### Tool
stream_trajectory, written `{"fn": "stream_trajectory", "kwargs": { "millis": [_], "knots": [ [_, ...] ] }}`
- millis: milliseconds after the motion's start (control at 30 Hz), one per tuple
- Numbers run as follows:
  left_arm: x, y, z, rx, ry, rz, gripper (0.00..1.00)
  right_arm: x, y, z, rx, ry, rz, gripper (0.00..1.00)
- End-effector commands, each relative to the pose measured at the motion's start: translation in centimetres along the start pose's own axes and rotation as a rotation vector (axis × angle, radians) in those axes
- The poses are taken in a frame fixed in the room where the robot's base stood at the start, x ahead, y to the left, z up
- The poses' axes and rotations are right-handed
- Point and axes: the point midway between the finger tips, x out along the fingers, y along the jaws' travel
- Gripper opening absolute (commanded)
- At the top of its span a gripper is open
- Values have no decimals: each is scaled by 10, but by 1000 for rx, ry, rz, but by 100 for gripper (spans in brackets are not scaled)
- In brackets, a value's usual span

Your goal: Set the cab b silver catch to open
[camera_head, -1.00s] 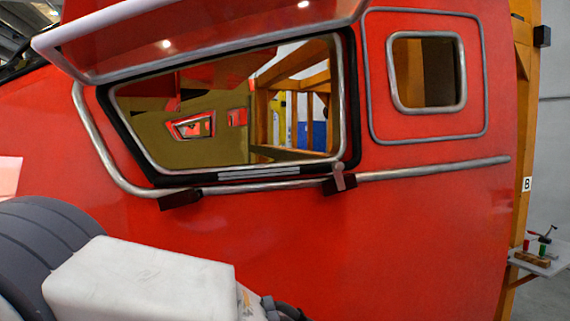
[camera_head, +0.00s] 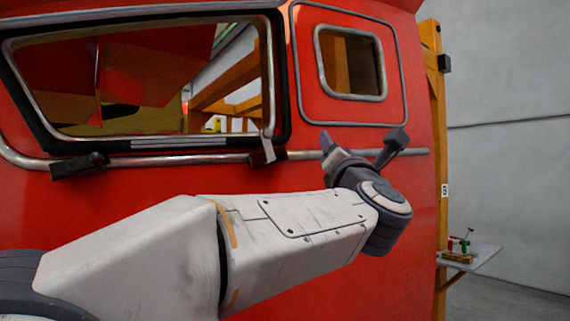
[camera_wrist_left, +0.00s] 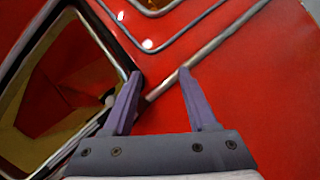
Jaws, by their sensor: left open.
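The red cab (camera_head: 330,230) fills most of the head view. The silver catch (camera_head: 268,150) is a short, roughly upright lever on a dark block at the window's lower right corner, beside the silver rail (camera_head: 215,160). My left gripper (camera_head: 362,145) is open and empty, to the right of the catch and in front of the rail. In the left wrist view its two purple fingers (camera_wrist_left: 158,75) are apart, with the rail running up between them. A small pale part by the left finger may be the catch; I cannot tell. My right gripper is not in view.
The large window (camera_head: 150,142) is left of the catch, and a small framed window (camera_head: 350,62) is above my left gripper. Another dark block (camera_head: 78,165) sits on the rail at left. An orange post (camera_head: 437,130) and a small shelf (camera_head: 480,258) stand at right.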

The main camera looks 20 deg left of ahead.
Motion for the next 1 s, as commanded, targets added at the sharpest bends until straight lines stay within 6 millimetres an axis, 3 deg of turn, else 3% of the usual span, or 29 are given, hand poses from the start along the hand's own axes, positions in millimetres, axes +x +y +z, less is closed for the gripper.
{"fn": "stream_trajectory", "kwargs": {
  "millis": [33,100,233,367,800,1000],
  "knots": [
    [-1,17,-17,-117,50,103,58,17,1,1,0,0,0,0],
    [-2,41,-31,-249,106,222,58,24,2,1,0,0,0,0],
    [-6,66,-48,-395,163,359,58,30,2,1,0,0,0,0],
    [-2,77,-54,-438,180,403,58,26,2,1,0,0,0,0],
    [68,105,-71,-434,180,404,58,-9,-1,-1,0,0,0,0],
    [84,109,-76,-434,179,400,58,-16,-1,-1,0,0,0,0]
  ]
}}
